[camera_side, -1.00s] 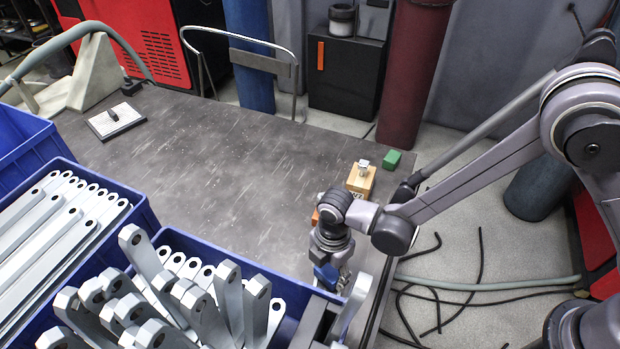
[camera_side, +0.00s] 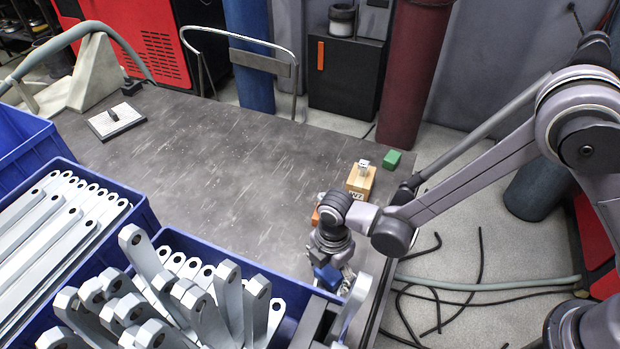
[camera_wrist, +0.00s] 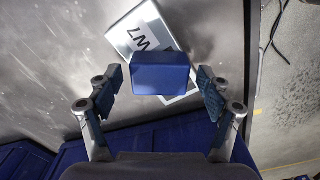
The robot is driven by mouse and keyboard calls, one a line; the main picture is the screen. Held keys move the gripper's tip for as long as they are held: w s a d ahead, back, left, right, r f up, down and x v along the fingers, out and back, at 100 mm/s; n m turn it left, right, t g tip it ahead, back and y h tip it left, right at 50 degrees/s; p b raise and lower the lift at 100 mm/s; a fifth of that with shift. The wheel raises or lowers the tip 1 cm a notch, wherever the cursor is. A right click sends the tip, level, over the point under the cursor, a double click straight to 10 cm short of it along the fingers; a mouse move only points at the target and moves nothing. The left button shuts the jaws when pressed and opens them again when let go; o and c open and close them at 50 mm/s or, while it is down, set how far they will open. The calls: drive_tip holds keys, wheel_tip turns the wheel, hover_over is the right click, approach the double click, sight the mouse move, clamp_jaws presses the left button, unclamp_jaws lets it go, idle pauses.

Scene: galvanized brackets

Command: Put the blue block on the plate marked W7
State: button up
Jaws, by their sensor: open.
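The blue block (camera_wrist: 160,74) shows in the wrist view over a pale plate marked W7 (camera_wrist: 141,26). The block covers the middle of the plate. I cannot tell whether it rests on the plate or sits just above it. My gripper (camera_wrist: 161,80) is open, with one finger on each side of the block and a visible gap at both sides. In the side view my gripper (camera_side: 333,262) is low near the table's front right edge, with the blue block (camera_side: 326,277) at its fingers. The plate is mostly hidden there.
A blue bin of upright grey brackets (camera_side: 205,310) stands close to the left of my gripper. Behind it are an orange block (camera_side: 316,217), a wooden block (camera_side: 360,184) with a small metal piece on top, and a green block (camera_side: 391,158). The table's middle (camera_side: 220,170) is clear.

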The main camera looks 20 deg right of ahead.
sight(329, 272)
wheel_tip(329, 272, up, 12)
drive_tip(key=w+d+r+m+t, duration=0.1)
drive_tip(key=w+d+r+m, duration=0.1)
drive_tip(key=d+r+m, duration=0.5)
drive_tip(key=s+d+r+m+t, duration=0.3)
drive_tip(key=d+m, duration=0.4)
drive_tip(key=d, duration=0.4)
drive_tip(key=s+d+r+m+t, duration=0.3)
drive_tip(key=d+m, duration=0.5)
drive_tip(key=d, duration=0.3)
drive_tip(key=shift+s+d+r, duration=0.2)
drive_tip(key=shift+s+r, duration=0.1)
drive_tip(key=shift+s, duration=0.4)
